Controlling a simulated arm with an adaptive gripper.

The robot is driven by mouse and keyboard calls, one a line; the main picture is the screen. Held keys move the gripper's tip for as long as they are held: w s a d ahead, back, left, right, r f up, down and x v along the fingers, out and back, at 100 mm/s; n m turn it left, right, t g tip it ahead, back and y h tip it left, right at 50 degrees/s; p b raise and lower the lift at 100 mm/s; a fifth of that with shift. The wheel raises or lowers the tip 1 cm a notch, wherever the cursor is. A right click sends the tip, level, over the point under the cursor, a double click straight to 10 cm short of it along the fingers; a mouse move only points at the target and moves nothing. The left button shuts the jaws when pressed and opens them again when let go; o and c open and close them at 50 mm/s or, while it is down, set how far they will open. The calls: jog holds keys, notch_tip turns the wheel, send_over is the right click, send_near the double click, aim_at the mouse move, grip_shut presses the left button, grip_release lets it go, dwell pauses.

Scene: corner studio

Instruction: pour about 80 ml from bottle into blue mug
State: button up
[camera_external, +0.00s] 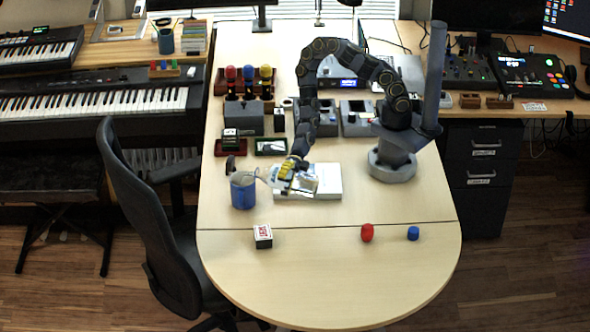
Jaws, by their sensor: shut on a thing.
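The blue mug (243,193) stands upright on the left part of the table. My gripper (287,176) is just right of the mug, shut on a pale, see-through bottle (268,176). The bottle is tilted well over toward the left, its narrow end at the mug's rim. I cannot tell whether it touches the rim or whether liquid is flowing. The inside of the mug and the liquid level are too small to make out. My fingers hide part of the bottle.
A white flat box or book (327,182) lies under and right of my gripper. A small red-and-white box (263,236), a red piece (367,232) and a blue piece (413,233) stand toward the front. Dark equipment (243,117) stands behind. The front table is mostly clear.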

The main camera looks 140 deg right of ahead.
jog(key=f+n, duration=0.1)
jog(key=f, duration=0.1)
jog(key=f+n+h, duration=0.1)
jog(key=f, duration=0.1)
jog(key=shift+s+a+n, duration=0.2)
jog(key=shift+a+n, duration=0.05)
jog(key=shift+n, duration=0.05)
jog(key=shift+f, duration=0.15)
dwell(1.7)
